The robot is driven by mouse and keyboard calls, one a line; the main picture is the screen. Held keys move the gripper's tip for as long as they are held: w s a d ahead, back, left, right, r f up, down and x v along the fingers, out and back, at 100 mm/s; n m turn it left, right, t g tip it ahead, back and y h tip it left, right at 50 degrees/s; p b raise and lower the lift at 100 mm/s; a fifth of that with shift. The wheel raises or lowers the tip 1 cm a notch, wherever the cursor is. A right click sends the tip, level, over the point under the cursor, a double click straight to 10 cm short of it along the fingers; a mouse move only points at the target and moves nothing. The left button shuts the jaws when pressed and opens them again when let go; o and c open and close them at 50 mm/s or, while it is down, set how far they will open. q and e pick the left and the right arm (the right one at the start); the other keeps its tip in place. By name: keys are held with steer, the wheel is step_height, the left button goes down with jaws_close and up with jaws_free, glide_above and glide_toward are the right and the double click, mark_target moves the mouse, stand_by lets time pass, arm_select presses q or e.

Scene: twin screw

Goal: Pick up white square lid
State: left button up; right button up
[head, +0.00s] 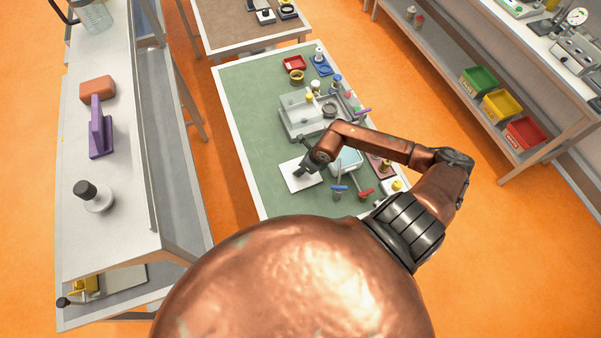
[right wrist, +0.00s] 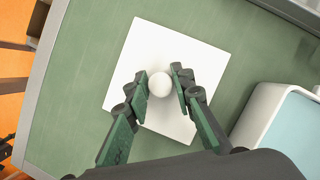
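The white square lid (right wrist: 178,42) lies on the green table top, with a round white knob (right wrist: 160,84) at its middle. The lid also shows in the head view (head: 297,184), under my right gripper (head: 301,170). My left gripper is not in view.
A white-rimmed light-blue box (right wrist: 285,125) stands right of the lid. A grey fixture (head: 298,116) stands behind it. Blue and red handled tools (head: 363,193) lie to the right. The table's left side (head: 250,120) is clear. A white shelf (head: 130,200) stands further left.

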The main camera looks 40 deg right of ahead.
jaws_close()
